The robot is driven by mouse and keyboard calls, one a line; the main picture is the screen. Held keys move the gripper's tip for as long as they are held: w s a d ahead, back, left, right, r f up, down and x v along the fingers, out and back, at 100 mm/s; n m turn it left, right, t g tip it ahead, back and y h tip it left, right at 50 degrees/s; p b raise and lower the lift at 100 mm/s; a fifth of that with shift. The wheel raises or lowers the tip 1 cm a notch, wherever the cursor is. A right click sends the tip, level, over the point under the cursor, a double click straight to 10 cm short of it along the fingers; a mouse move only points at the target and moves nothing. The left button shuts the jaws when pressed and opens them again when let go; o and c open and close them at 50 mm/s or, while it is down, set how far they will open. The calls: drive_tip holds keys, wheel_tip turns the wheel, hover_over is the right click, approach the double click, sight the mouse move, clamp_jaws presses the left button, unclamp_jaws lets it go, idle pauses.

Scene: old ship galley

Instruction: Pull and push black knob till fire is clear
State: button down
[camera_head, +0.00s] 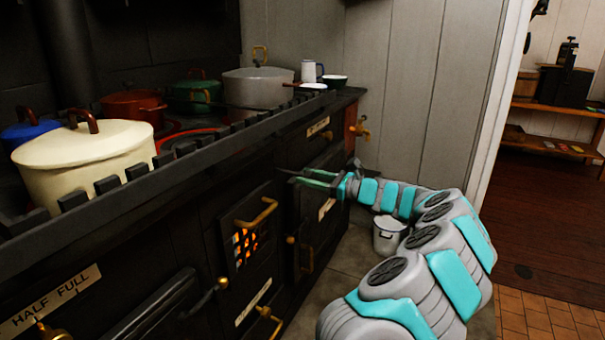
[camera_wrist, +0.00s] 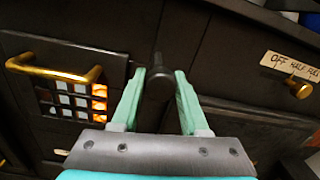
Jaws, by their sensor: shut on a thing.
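The black knob (camera_wrist: 157,80) sticks out from the dark stove front in the wrist view, between the fingers of my gripper (camera_wrist: 160,90). My gripper is shut on the knob, with one green finger on each side. In the head view my gripper (camera_head: 318,178) reaches the stove front from the right, and the knob is hard to make out there. The fire grate (camera_wrist: 75,100) shows an orange glow behind its bars, left of the knob. The grate also shows in the head view (camera_head: 246,245), with orange and some pale openings.
Brass handles and knobs stick out from the stove front, including one handle (camera_head: 256,214) above the grate. A cream pot (camera_head: 85,155) and other pots stand on top behind a black rail (camera_head: 205,140). A small white pot (camera_head: 389,236) stands on the floor beneath my arm.

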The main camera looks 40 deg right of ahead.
drive_tip(key=shift+c, duration=2.1)
unclamp_jaws()
drive_tip(key=v, duration=0.8)
drive_tip(key=shift+b, duration=0.3)
